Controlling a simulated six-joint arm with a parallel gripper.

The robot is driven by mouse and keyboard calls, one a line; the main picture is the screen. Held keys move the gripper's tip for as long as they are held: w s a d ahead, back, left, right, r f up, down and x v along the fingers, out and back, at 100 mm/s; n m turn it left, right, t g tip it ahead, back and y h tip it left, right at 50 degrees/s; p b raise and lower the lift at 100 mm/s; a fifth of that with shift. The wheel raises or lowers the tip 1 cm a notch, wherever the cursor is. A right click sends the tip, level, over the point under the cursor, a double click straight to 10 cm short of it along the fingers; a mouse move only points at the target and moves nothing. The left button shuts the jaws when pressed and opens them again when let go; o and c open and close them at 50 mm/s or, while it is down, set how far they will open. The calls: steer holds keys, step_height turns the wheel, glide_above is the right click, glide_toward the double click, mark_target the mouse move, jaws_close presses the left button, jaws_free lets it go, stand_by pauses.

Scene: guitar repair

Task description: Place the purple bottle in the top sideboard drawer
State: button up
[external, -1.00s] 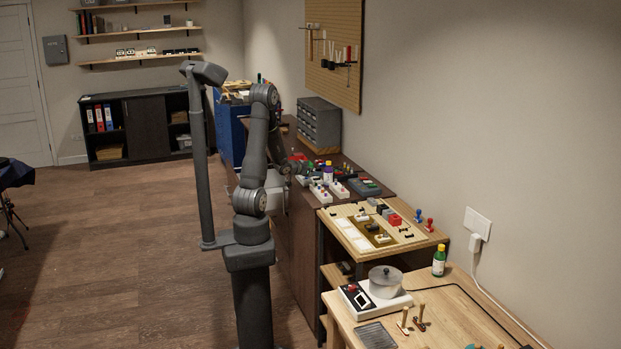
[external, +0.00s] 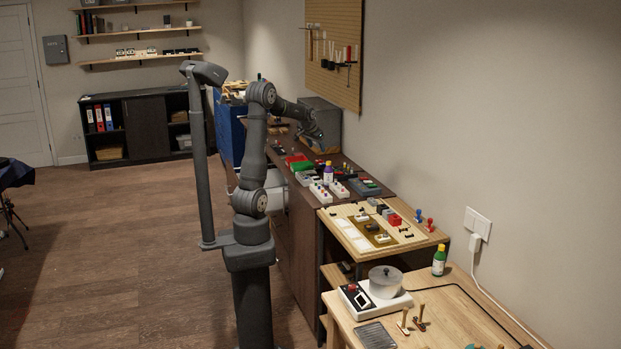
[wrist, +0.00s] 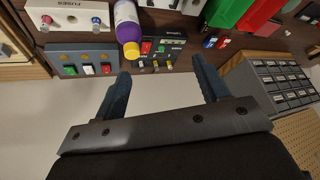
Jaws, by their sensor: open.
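The purple bottle (external: 328,173) stands upright on the dark sideboard top (external: 376,178), among small electronic boxes. In the wrist view the purple bottle (wrist: 126,22) has a white band and a yellow cap, and lies beyond the left fingertip, apart from it. My gripper (wrist: 160,70) is open with nothing between its fingers. In the external view my gripper (external: 319,140) is above the back part of the sideboard, past the bottle, near the grey drawer cabinet. A pale box-like part (external: 278,199) juts from the sideboard front, partly behind my arm; it looks like an open drawer.
White and grey switch boxes (external: 320,192) crowd around the bottle. Green and red bins (wrist: 245,12) lie close by. A grey small-parts cabinet (wrist: 275,85) stands at the wall. A second bottle, green with a yellow cap (external: 439,261), stands on the near wooden bench.

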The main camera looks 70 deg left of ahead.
mark_target(329, 167)
steer(key=w+d+r+h, duration=0.1)
steer(key=d+r+h, duration=0.1)
steer(key=d+r, duration=0.1)
steer(key=shift+m, duration=0.5)
steer(key=x, duration=1.7)
steer(key=shift+s+d+f, duration=0.1)
steer(key=shift+s, duration=0.05)
steer(key=shift+c, duration=0.5)
steer(key=c, duration=1.1)
steer(key=shift+c, duration=0.2)
